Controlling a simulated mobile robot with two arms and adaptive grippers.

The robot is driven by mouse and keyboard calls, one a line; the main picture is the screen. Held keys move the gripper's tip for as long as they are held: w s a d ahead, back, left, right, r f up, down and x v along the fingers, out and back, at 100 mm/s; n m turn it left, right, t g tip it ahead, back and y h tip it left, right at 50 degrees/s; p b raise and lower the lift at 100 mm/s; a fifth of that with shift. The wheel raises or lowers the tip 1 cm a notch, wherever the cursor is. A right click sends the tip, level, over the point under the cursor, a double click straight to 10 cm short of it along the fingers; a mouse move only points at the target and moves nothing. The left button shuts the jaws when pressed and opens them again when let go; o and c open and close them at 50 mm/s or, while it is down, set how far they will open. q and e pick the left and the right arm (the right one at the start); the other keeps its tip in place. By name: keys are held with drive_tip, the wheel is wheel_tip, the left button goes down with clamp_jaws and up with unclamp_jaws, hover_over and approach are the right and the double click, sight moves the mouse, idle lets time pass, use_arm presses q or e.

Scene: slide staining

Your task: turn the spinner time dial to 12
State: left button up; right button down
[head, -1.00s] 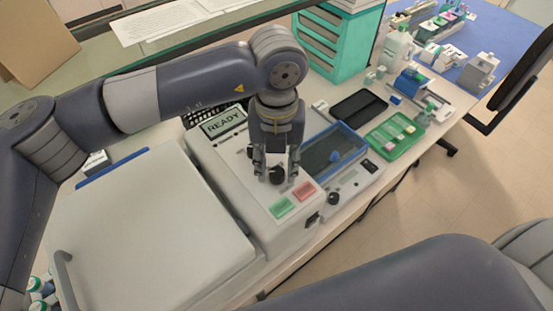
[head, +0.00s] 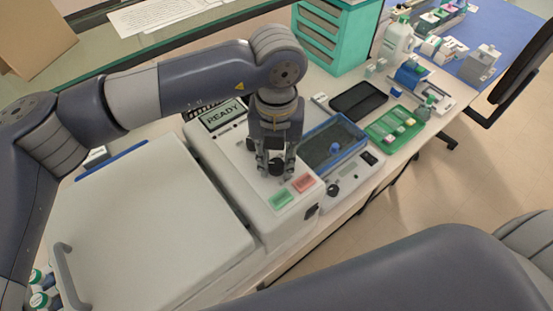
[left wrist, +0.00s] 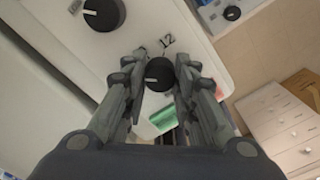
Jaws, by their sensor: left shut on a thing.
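The spinner (head: 232,190) is a pale machine with a display reading READY (head: 222,114). The black time dial (left wrist: 159,73) sits between my left gripper's fingers in the left wrist view, and the dial also shows in the head view (head: 276,168). A printed 12 (left wrist: 167,41) stands just above the dial in the wrist view. The dial's white mark points toward the left or lower left, away from the 12. My left gripper (head: 276,166) points down and is shut on the dial. My right gripper is out of view.
A green button (head: 281,199) and a red button (head: 304,183) lie just in front of the dial. A second black knob (left wrist: 103,12) is close by. A blue-rimmed tray (head: 330,150) stands to the right of the spinner.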

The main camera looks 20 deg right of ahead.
use_arm(q)
drive_tip(key=m+b, duration=0.2)
drive_tip(key=b, duration=0.2)
drive_tip(key=m+b, duration=0.3)
drive_tip(key=b, duration=0.1)
drive_tip(key=m+b, duration=0.3)
drive_tip(key=b, duration=0.1)
drive_tip(key=shift+f, duration=0.25)
drive_tip(key=shift+m+b, duration=0.35)
drive_tip(key=shift+m, duration=0.15)
drive_tip(key=shift+r+m+b, duration=0.1)
drive_tip(key=shift+m+b, duration=0.55)
drive_tip(key=shift+m, duration=0.25)
drive_tip(key=m+b, duration=0.1)
drive_tip(key=m, duration=0.1)
drive_tip(key=shift+r+m, duration=0.1)
drive_tip(key=shift+m, duration=0.3)
drive_tip(key=m+b, duration=0.1)
drive_tip(key=m, duration=0.2)
drive_tip(key=shift+r+m+b, duration=0.15)
drive_tip(key=shift+m+b, duration=0.2)
drive_tip(key=shift+m, duration=1.15)
drive_tip(key=o, duration=0.8)
